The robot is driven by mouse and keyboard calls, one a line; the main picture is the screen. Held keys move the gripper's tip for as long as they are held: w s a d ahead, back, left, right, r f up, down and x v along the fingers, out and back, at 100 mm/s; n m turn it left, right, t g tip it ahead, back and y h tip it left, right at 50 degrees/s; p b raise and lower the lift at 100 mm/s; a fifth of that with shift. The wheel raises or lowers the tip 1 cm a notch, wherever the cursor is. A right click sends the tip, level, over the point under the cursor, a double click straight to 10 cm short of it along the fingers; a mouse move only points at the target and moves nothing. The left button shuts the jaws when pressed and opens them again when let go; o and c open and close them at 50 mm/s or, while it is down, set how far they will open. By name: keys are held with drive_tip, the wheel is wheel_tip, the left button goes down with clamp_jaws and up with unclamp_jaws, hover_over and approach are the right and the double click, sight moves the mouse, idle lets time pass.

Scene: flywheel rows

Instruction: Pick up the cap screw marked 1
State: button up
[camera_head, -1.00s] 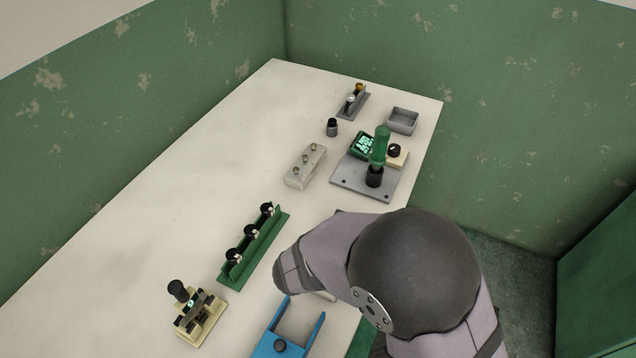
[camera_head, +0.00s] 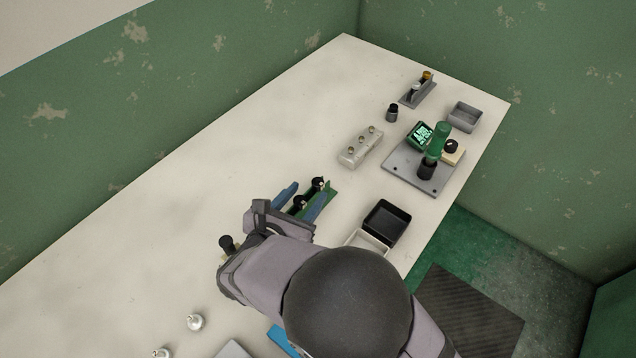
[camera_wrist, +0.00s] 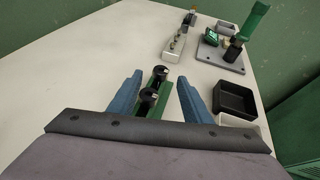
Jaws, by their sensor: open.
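Two black cap screws (camera_head: 318,184) show in a green rack (camera_head: 330,191) on the bench. They also show in the wrist view, a farther one (camera_wrist: 160,72) and a nearer one (camera_wrist: 148,96). I cannot read any mark on them, so I cannot tell which is 1. The rack's near end is hidden by my arm. My gripper (camera_head: 301,199) is open above the rack, with its blue fingers on either side of it. In the wrist view my gripper (camera_wrist: 160,78) shows nothing held between the fingers.
A pale block with several small pegs (camera_head: 361,147) stands beyond the rack. A black tray (camera_head: 387,222) and a white tray (camera_head: 367,243) lie to the right. A grey plate with a green-handled tool (camera_head: 437,143) stands farther back. The bench left of the rack is clear.

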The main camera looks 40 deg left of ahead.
sight(319, 180)
drive_tip(key=shift+p+x, duration=1)
drive_tip(key=shift+x, duration=1.05)
drive_tip(key=shift+w+a+f, duration=0.1)
drive_tip(key=shift+w+f, duration=0.1)
drive_tip(key=shift+w, duration=0.4)
clamp_jaws()
